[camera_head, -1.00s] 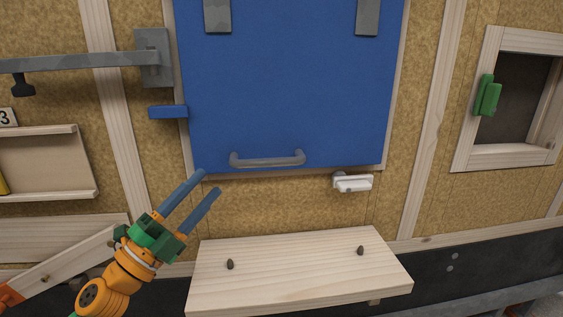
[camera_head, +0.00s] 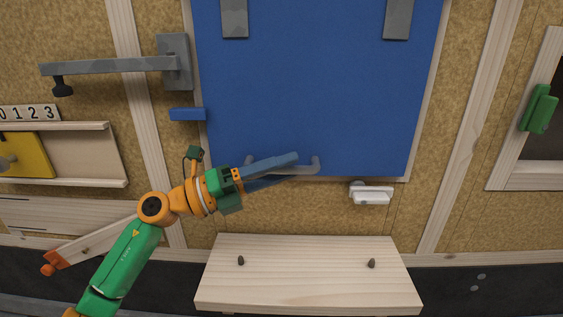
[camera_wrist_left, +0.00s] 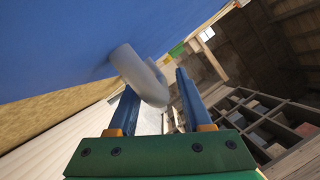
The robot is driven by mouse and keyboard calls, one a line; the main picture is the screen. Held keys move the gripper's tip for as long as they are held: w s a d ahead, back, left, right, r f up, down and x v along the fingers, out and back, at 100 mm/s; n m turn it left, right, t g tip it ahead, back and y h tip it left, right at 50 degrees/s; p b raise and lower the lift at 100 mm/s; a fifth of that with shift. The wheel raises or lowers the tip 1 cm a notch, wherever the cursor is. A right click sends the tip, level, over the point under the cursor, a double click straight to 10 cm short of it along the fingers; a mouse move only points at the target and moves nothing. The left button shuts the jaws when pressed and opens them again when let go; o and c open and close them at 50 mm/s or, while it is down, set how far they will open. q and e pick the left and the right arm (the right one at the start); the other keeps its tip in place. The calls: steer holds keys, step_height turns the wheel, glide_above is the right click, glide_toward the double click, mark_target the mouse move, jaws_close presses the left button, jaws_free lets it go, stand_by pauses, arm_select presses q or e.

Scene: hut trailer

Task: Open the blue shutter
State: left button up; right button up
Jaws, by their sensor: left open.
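The blue shutter (camera_head: 315,90) is a flat panel on the wall, down against its frame, with grey hinges at its top. A grey bar handle (camera_head: 312,167) is fixed along its lower edge. My left gripper (camera_head: 296,165) is open in front of the handle and hides its middle. In the left wrist view the handle (camera_wrist_left: 140,75) reaches between the two blue fingers (camera_wrist_left: 155,95). I cannot tell whether the fingers touch it. My right gripper is not in view.
A wooden shelf (camera_head: 308,285) with two dark pegs juts out below the shutter. A white latch-like piece (camera_head: 371,193) is at the lower right. A blue block (camera_head: 187,114) and grey bracket arm (camera_head: 115,66) are at the left. A green handle (camera_head: 538,109) is far right.

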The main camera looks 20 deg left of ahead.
arm_select(q)
steer(key=shift+a, duration=0.15)
jaws_close()
stand_by(1.2)
